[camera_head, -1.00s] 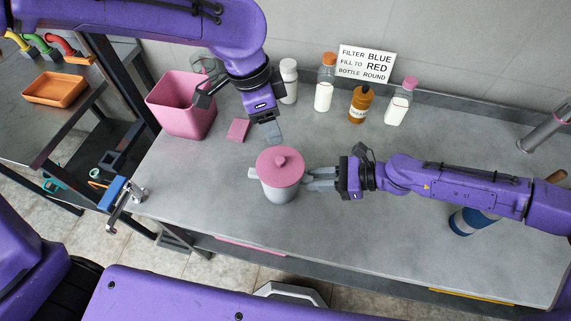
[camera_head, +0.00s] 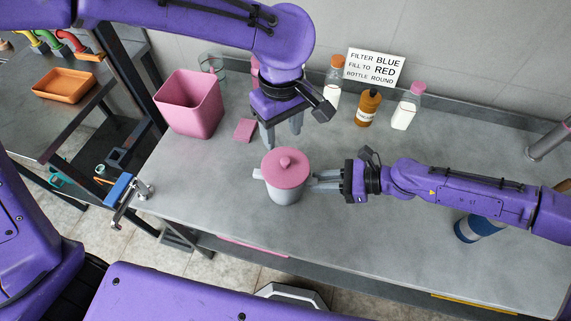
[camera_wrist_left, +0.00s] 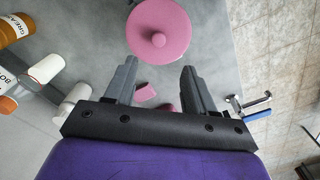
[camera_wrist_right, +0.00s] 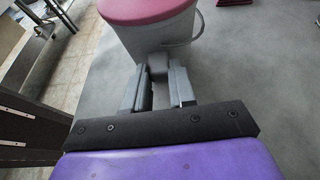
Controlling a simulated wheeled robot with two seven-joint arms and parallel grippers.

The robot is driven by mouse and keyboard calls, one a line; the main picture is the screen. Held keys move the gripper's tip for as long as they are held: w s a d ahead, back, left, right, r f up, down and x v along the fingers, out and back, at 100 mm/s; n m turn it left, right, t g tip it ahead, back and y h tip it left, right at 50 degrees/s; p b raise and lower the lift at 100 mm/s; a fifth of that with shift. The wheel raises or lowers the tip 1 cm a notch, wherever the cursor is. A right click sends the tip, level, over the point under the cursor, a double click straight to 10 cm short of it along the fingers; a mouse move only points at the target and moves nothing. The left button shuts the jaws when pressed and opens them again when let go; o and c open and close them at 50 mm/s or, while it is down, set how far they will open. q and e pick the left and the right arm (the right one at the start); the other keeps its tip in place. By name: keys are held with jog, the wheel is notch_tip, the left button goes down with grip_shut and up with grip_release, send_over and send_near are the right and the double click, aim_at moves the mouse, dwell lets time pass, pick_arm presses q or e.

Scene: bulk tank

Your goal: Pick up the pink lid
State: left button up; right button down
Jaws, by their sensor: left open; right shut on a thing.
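The pink lid (camera_head: 286,168), with a round knob on top, sits on a light grey pot (camera_head: 287,193) on the bench. The lid also shows in the left wrist view (camera_wrist_left: 159,30), beyond the fingertips. My left gripper (camera_head: 283,142) is open and empty, pointing down just behind and above the lid, apart from it. My right gripper (camera_head: 316,181) is shut on the pot's right handle, which shows between its fingers in the right wrist view (camera_wrist_right: 158,66). The pot's other handle (camera_head: 258,174) sticks out to the left.
A pink bin (camera_head: 190,104) and a pink block (camera_head: 245,130) stand behind left. Bottles, one amber (camera_head: 368,107) and one pink-capped (camera_head: 405,108), stand along the back under a sign (camera_head: 376,67). A blue container (camera_head: 478,228) lies partly behind my right arm.

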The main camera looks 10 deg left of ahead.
aim_at(285, 160)
pick_arm(q)
jog(key=f, duration=0.9)
jog(key=shift+d+f, duration=0.25)
jog(key=shift+d, duration=0.1)
grip_shut()
